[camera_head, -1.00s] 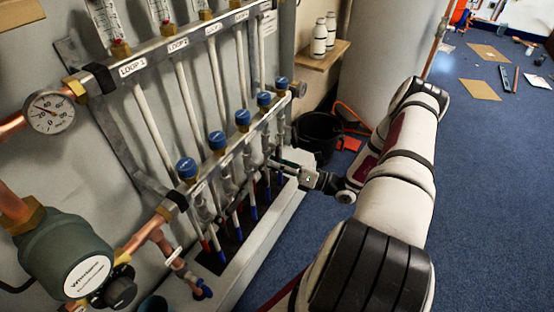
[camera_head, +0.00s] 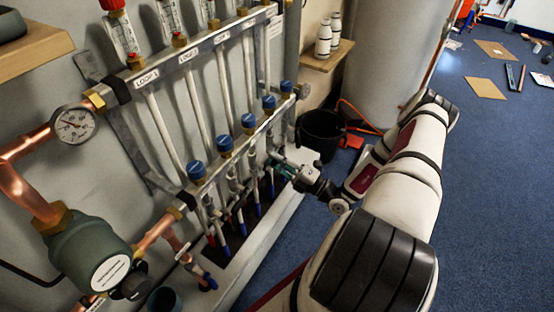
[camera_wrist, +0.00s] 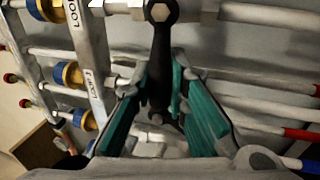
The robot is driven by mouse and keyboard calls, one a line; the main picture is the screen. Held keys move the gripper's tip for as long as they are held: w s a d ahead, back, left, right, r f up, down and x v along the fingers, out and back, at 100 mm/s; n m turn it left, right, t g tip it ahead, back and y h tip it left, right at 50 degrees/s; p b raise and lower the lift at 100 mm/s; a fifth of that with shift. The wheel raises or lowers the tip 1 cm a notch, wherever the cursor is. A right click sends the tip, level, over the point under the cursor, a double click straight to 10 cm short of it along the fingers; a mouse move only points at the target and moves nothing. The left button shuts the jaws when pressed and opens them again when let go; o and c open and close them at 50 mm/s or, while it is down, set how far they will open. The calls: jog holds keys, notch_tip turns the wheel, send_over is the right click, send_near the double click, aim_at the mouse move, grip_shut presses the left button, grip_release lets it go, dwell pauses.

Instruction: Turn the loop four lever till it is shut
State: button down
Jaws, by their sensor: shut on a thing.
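The manifold's lower bar (camera_head: 232,156) carries a row of blue-capped valves, with short levers and white pipes below it. My gripper (camera_head: 279,163) is at the far part of this row, under the bar. In the wrist view, the teal-padded fingers of my gripper (camera_wrist: 167,112) are on both sides of a black lever (camera_wrist: 159,62), shut on it.
A pressure gauge (camera_head: 74,125) and a green pump (camera_head: 92,250) are at the left. A black bucket (camera_head: 320,134) stands on the floor just behind my gripper. A shelf with white bottles (camera_head: 327,38) is above it. The blue floor to the right is mostly clear.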

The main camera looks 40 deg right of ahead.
jog(key=shift+r+m+h, duration=0.2)
jog(key=shift+m+h, duration=0.1)
jog(key=shift+m, duration=0.3)
jog(key=shift+r, duration=0.1)
jog(key=c, duration=1.5)
grip_release()
jog(key=shift+c, duration=0.2)
jog(key=v, duration=1.2)
jog(key=shift+f, duration=0.2)
jog(key=shift+r, duration=0.1)
